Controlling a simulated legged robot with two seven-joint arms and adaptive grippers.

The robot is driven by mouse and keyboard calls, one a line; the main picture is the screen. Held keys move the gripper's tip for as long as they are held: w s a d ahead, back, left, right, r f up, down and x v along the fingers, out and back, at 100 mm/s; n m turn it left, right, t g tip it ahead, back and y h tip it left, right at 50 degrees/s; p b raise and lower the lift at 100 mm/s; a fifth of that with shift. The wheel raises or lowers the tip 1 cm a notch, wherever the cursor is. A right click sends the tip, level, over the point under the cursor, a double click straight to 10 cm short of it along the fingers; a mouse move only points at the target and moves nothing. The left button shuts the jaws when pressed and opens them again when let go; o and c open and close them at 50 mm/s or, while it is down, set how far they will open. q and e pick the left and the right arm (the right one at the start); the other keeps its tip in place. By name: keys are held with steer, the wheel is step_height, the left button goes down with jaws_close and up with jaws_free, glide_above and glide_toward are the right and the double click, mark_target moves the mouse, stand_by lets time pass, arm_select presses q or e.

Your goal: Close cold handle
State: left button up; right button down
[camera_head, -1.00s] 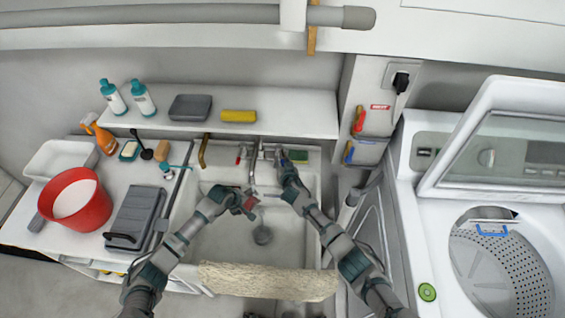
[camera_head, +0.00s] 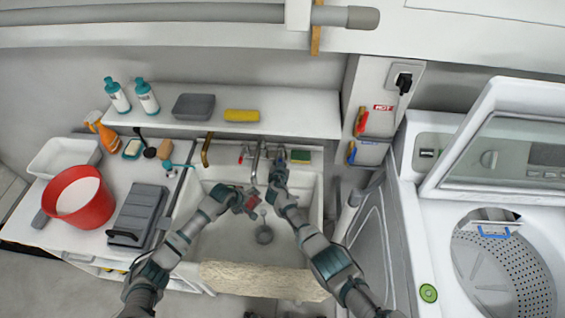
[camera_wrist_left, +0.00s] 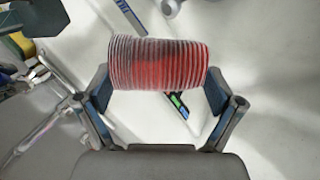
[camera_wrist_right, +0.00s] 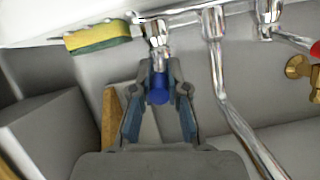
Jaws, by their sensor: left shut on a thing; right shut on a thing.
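The cold tap handle (camera_wrist_right: 158,92) is blue-ended with a chrome stem. In the right wrist view it sits between the fingertips of my right gripper (camera_wrist_right: 159,72), which is shut on it. In the head view my right gripper (camera_head: 279,163) is at the right side of the chrome faucet (camera_head: 255,165). The hot side shows a red handle (camera_wrist_right: 315,48). My left gripper (camera_head: 247,200) is over the sink, shut on a ribbed, see-through red cylinder (camera_wrist_left: 160,64) held crosswise between its fingers.
The white sink (camera_head: 212,255) lies below both arms. A yellow-green sponge (camera_wrist_right: 98,37) lies near the right gripper, on the sink's back ledge. The spout (camera_wrist_right: 236,118) curves close to the right gripper. A shelf (camera_head: 290,112) is behind the sink, and a washing machine (camera_head: 425,250) is at the right.

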arm_select(q)
steer(key=shift+d, duration=0.1)
arm_select(e)
steer(key=shift+a, duration=0.15)
steer(key=shift+r, duration=0.1)
steer(key=c, duration=1.2)
jaws_free()
arm_select(q)
steer(key=shift+w, duration=0.1)
arm_select(e)
steer(key=shift+a, duration=0.1)
steer(key=shift+s+a, duration=0.1)
steer(key=s, duration=1.2)
steer(key=shift+s+a, duration=0.1)
steer(key=shift+s, duration=0.3)
